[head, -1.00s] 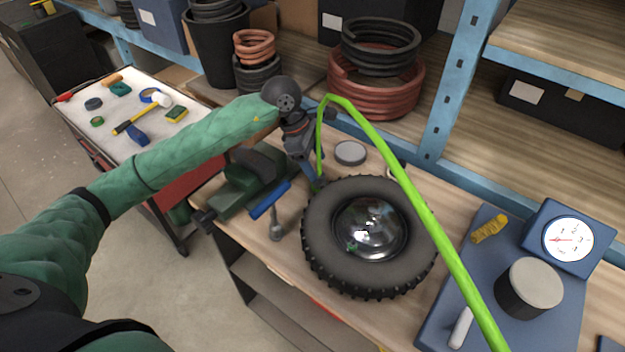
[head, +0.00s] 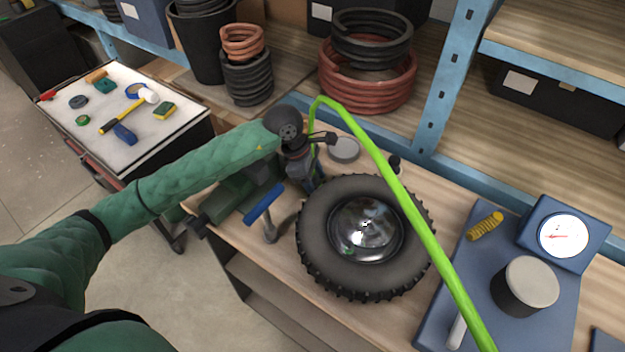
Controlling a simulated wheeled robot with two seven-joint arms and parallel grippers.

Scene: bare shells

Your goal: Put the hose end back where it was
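The bright green hose (head: 402,200) rises from the bottom edge at right. It passes over the wheel and arches down into my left gripper (head: 314,184). My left gripper points down beside the upper left of the wheel's tyre and appears shut on the hose end; its fingertips and the tip of the hose are mostly hidden. The black-tyred wheel (head: 322,268) with a shiny domed hub (head: 366,230) lies flat on the wooden bench (head: 462,205). My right gripper is not in view.
A green vise (head: 232,196) with a blue-handled tool (head: 263,204) is left of the wheel. A round grey tin (head: 344,149) is behind it. A blue plate (head: 448,300) with a dial gauge (head: 563,236) is at right. A tool cart (head: 168,130) stands left.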

